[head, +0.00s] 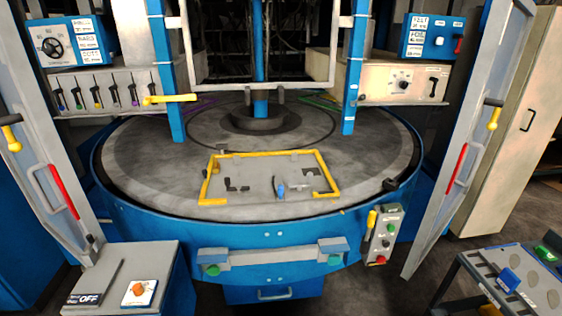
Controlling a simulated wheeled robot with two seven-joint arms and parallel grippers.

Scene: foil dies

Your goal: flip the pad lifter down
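I cannot tell for certain which part is the pad lifter. Candidates are a yellow-handled lever (170,98) sticking out at the left of the round table, and a yellow lever (372,218) standing up on the grey control box (385,236) at the table's front right. A red lever (459,44) is on the blue box (428,36) at upper right. A small blue upright piece (281,190) stands on the plate inside the yellow frame (213,202). The small labels are mostly too blurred to read. Neither of my grippers is in view.
The round grey table (150,175) has a blue rim. Open grey doors with red handles (64,191) flank it. A grey cabinet with an orange knob (138,288) stands at front left. A trolley (520,285) stands at front right. The floor between the trolley and the table looks clear.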

